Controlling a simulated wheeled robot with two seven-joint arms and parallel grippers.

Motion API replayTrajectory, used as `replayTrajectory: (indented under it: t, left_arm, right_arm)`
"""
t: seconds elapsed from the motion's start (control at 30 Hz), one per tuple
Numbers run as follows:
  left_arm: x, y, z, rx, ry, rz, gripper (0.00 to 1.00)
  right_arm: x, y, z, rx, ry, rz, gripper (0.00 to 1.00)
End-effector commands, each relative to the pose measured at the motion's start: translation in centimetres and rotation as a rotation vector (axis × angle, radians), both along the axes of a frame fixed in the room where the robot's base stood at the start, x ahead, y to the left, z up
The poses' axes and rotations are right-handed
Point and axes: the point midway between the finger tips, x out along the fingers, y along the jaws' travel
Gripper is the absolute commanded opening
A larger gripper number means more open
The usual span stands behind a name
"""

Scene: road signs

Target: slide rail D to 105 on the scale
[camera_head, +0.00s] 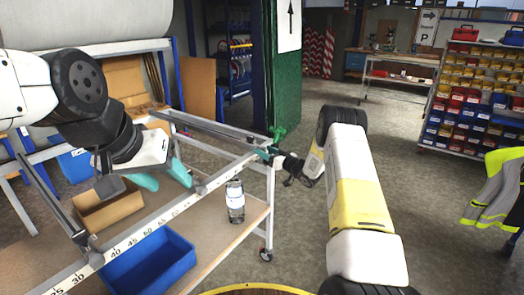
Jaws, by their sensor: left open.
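A metal frame table carries a pale scale bar (148,224) along its front edge, with readable marks such as 25, 30, 45 and 60. A dark cross rail (57,209) lies at the left, and another long rail (212,128) runs across the back. I cannot read a letter D or the mark 105. My left gripper (163,177) is open above the frame, its teal fingers apart with nothing visible between them.
A cardboard box (108,212), a blue bin (148,270) and a bottle (235,203) stand on the shelf below. A green pillar (283,80) rises behind. A bin rack (475,90) and a hi-vis jacket (497,190) are at right. Open floor lies between.

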Motion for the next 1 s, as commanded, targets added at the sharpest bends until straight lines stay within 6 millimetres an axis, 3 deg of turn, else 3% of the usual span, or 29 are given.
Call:
replayTrajectory:
  t: [0.27,0.7,1.0]
  left_arm:
    - [0.0,0.0,0.0,0.000,0.000,0.000,0.54]
    - [0.0,0.0,0.0,0.000,0.000,0.000,0.54]
    - [0.0,0.0,0.0,0.000,0.000,0.000,0.54]
  right_arm:
    - [-0.6,-0.5,-0.1,0.000,0.001,0.000,0.53]
    - [-5.7,-4.4,0.0,0.002,0.001,-0.001,0.53]
    - [-6.2,-4.7,0.0,0.000,0.000,0.000,0.53]
